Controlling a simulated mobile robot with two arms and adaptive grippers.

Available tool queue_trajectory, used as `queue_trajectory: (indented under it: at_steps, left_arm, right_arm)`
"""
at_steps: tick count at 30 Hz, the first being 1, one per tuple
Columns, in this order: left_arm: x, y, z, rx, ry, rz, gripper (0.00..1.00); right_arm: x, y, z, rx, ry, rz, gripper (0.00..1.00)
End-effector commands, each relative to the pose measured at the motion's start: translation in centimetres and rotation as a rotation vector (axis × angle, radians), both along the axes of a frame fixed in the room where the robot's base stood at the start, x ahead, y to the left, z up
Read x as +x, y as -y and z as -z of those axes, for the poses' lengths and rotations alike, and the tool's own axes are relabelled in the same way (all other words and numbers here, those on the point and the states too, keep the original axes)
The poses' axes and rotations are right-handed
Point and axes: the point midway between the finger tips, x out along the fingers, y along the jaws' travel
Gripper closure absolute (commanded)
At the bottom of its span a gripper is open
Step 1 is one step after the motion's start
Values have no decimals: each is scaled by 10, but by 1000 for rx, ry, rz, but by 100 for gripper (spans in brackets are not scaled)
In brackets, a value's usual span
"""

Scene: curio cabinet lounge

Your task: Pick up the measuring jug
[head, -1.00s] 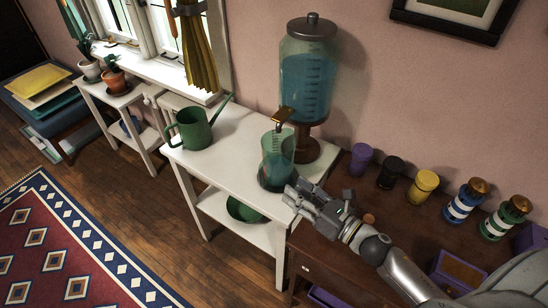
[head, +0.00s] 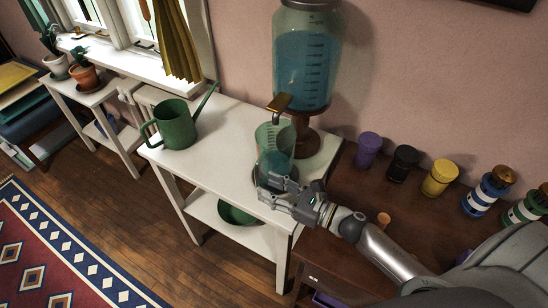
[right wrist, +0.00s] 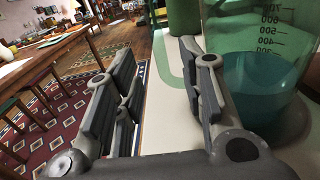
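The measuring jug (head: 273,143) is clear green with dark marks and holds teal liquid. It stands upright on the white table under the dispenser's tap. My right gripper (head: 268,190) is at the jug's near side, and hides part of its base. In the right wrist view the gripper (right wrist: 160,78) is open. The jug's body (right wrist: 262,75) is just right of the right finger. A pale green loop, seemingly the jug's handle (right wrist: 160,62), shows in the gap beyond the fingers; I cannot tell whether it is touched. My left gripper is not in view.
The drinks dispenser (head: 305,65) stands behind the jug. A green watering can (head: 175,125) stands left on the white table (head: 218,150). A brown table (head: 345,205) to the right carries several jars and a small cork-like piece (head: 384,218).

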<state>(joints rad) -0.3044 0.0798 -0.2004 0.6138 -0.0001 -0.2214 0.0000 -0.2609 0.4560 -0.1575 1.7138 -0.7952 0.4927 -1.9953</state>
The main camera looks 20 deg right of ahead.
Motion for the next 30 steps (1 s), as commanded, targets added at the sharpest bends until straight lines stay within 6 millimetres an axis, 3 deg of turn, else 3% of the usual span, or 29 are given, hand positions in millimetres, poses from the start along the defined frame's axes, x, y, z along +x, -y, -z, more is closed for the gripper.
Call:
queue_trajectory:
  at_steps: [9, 17, 26, 30]
  left_arm:
    - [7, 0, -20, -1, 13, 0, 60]
    - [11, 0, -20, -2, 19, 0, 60]
    - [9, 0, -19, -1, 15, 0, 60]
    - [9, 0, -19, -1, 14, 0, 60]
  right_arm:
    - [33, -24, 1, 1, 0, 0, 63]
    - [35, -27, 3, -1, -1, -1, 63]
    - [35, -27, 3, -1, -1, -1, 98]
    - [35, -27, 3, 0, -1, -1, 100]
